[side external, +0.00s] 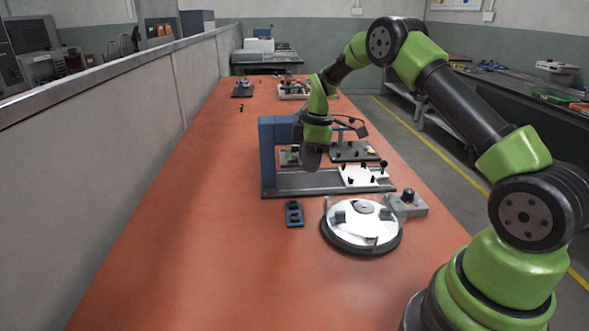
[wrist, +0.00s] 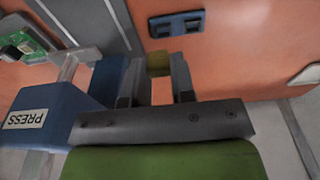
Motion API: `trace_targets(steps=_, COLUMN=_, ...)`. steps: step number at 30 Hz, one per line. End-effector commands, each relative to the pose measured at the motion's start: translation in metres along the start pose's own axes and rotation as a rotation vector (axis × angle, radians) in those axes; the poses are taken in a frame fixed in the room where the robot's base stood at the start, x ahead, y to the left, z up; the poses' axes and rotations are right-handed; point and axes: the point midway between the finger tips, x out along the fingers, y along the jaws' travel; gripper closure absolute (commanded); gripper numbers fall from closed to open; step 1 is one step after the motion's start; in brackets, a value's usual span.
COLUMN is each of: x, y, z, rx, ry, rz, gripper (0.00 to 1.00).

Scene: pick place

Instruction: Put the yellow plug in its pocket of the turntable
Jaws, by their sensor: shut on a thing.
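The yellow plug (wrist: 158,64) shows in the wrist view between the fingertips of my gripper (wrist: 156,74), which is shut on it. In the side view my gripper (side external: 312,158) hangs above the bench, in front of the blue press. The plug cannot be made out there. The turntable (side external: 350,236) is a round white disc with a dark rim, nearer the camera and to the right of my gripper. Dark blocks stand on it. I cannot tell which spot is the plug's pocket.
The blue press (side external: 268,150) stands close beside my gripper; its labelled part (wrist: 40,112) fills the wrist view's left. A dark blue holder (side external: 294,214) lies left of the turntable.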

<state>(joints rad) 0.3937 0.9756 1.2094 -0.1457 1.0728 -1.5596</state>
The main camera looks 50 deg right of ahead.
Motion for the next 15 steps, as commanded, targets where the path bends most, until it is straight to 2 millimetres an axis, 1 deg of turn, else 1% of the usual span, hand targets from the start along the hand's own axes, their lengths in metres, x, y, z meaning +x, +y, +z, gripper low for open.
trace_targets(steps=1, x=-0.001, y=-0.002, z=0.019, rx=0.009, ry=0.000, rz=-0.004, gripper=0.98)
trace_targets(steps=3, x=-0.001, y=-0.005, z=0.042, rx=0.009, ry=0.001, rz=-0.004, gripper=0.98)
trace_targets(steps=6, x=-0.001, y=-0.013, z=0.072, rx=0.009, ry=0.002, rz=-0.002, gripper=0.98)
trace_targets(steps=9, x=-0.001, y=-0.022, z=0.094, rx=0.009, ry=0.002, rz=0.000, gripper=0.98)
trace_targets(steps=10, x=-0.001, y=-0.024, z=0.098, rx=0.008, ry=0.002, rz=0.001, gripper=0.98)
trace_targets(steps=12, x=-0.001, y=-0.028, z=0.106, rx=0.008, ry=0.002, rz=0.003, gripper=0.98)
trace_targets(steps=15, x=0.001, y=-0.031, z=0.112, rx=0.006, ry=0.002, rz=0.003, gripper=0.98)
